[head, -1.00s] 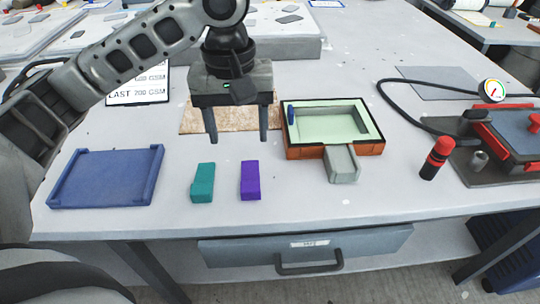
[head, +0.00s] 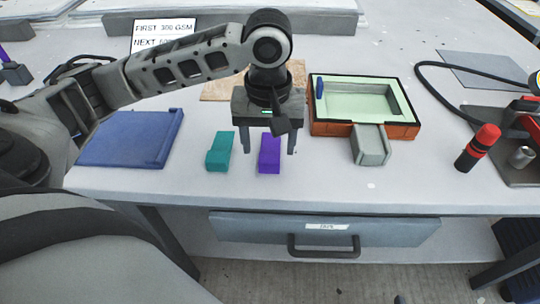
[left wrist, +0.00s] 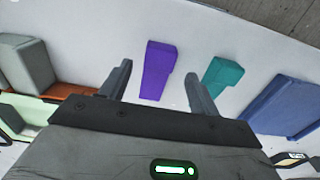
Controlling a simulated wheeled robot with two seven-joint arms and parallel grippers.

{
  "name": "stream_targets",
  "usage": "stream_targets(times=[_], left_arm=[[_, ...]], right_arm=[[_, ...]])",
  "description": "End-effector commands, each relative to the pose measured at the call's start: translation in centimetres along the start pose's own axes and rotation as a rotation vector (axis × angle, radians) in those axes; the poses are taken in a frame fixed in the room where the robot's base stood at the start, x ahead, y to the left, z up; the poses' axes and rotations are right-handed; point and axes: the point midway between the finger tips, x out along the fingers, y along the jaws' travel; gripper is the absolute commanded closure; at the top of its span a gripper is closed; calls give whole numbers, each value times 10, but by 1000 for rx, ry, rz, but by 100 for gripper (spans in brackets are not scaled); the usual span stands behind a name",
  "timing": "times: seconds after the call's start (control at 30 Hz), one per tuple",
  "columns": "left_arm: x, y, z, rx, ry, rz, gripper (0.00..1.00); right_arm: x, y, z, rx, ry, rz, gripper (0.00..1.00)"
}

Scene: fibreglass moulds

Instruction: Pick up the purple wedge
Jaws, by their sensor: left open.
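The purple wedge (head: 269,154) lies on the table near its front edge, and it also shows in the left wrist view (left wrist: 158,70). My left gripper (head: 270,150) is open and empty, pointing down. In the head view its fingers appear on either side of the purple wedge. In the left wrist view the wedge shows beyond and between the fingertips (left wrist: 158,82), and I see no contact. A teal wedge (head: 220,151) lies just left of the purple one, and in the left wrist view (left wrist: 222,72) it sits beyond the right-hand finger. My right gripper is not in view.
A blue tray (head: 125,140) lies at the left. An orange-edged mould (head: 400,130) with a grey block (head: 370,146) at its front stands to the right. A drawer (head: 325,232) is under the table's front edge.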

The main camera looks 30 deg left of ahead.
Motion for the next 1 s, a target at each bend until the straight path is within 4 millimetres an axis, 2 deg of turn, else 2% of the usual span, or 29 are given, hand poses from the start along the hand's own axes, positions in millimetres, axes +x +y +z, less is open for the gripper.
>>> stream_targets(times=[0.03, 0.2, 0.47, 0.5, 0.6, 0.67, 1.0], left_arm=[[11, 1, 2, 1, -3, -1, 38], [30, 1, 2, -1, 0, -1, 38], [32, 1, 2, 0, 0, 0, 38], [32, 1, 2, 0, 0, 0, 44], [32, 1, 2, 0, 1, 0, 72], [32, 1, 2, 0, 1, 0, 87], [30, 2, 2, 0, 1, 1, 86]], right_arm=[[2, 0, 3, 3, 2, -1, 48], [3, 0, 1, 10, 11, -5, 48], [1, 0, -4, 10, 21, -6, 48], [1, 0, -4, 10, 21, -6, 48], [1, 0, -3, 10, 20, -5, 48], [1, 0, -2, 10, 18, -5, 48], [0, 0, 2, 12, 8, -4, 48]])
